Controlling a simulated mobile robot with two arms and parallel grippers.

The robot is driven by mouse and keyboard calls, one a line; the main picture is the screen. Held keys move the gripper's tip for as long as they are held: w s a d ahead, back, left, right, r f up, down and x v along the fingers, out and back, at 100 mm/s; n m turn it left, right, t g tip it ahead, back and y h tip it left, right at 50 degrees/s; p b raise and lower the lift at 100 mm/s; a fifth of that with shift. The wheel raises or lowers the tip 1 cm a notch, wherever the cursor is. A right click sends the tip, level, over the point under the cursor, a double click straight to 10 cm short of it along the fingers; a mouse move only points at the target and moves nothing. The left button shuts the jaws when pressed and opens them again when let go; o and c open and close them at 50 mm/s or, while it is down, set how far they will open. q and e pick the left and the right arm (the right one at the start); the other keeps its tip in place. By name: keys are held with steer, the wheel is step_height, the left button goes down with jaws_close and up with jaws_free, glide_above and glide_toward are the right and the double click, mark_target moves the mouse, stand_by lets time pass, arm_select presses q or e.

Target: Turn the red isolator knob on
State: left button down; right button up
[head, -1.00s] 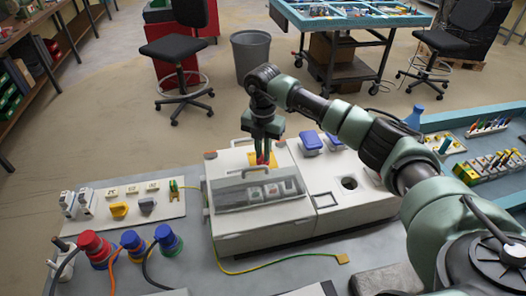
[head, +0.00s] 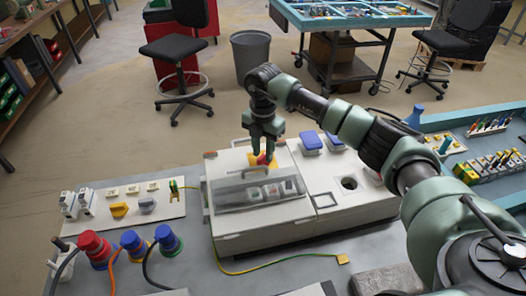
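The red isolator knob (head: 264,161) sits on a yellow plate (head: 284,159) at the back of the white socket box (head: 230,163). My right gripper (head: 263,155) points down over the knob, with its fingers around it. It appears shut on the knob, and the fingers hide part of it. The visible red part looks slanted. My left gripper is not in the head view.
A clear hinged cover (head: 258,191) lies in front of the knob over several switches. Blue socket lids (head: 310,142) stand to its right. Red and blue plugs (head: 92,243) with cables stand at left. A green-yellow wire (head: 290,260) runs along the front.

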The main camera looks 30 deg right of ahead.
mark_target(263, 155)
stand_by(0.3)
step_height(263, 155, up, 7)
steer(key=shift+b, duration=1.1)
steer(key=shift+r, duration=0.4)
